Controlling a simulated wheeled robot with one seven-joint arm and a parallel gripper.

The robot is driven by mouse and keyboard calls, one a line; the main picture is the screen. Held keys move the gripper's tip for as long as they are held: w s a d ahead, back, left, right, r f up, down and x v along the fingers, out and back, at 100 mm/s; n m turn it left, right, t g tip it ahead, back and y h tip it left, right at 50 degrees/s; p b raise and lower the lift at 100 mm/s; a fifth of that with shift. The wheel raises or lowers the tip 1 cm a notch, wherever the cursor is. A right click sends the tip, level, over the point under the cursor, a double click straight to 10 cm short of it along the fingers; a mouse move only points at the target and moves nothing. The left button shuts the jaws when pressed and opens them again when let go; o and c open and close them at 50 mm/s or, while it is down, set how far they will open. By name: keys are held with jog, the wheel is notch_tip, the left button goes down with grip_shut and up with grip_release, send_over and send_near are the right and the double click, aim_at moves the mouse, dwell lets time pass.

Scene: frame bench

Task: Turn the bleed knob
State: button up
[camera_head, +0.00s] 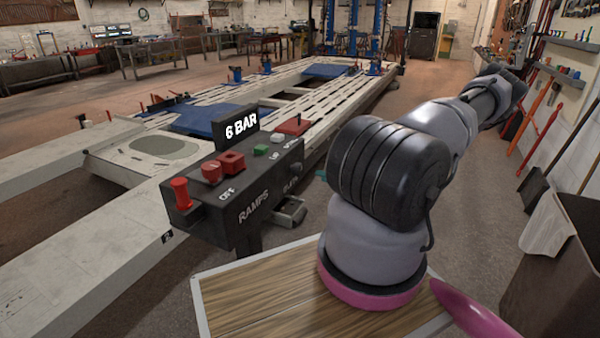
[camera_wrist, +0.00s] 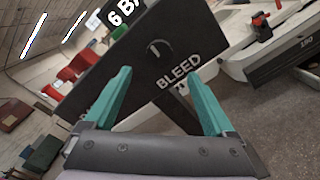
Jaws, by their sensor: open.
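The bleed knob (camera_wrist: 158,48) is a small dark round knob with a light mark, on the dark face of the control box (camera_wrist: 120,75) in the wrist view. The word BLEED is printed below it. My gripper (camera_wrist: 161,72) has two teal fingers spread apart. They point toward the box face with the knob ahead of the gap, and nothing is between them. I cannot tell the exact distance. My gripper is mostly hidden behind my arm there.
The box carries a 6 BAR display (camera_head: 239,123), red buttons (camera_head: 231,162) and a green button (camera_head: 261,150). A lift platform (camera_head: 285,95) with ramps lies behind and left. A dark bin (camera_head: 565,265) and tools along the wall (camera_head: 545,115) are at right.

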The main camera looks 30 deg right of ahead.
aim_at(301, 171)
jog(key=x, duration=1)
jog(key=shift+a, duration=0.1)
jog(key=c, duration=1.4)
jog(key=shift+o, duration=0.2)
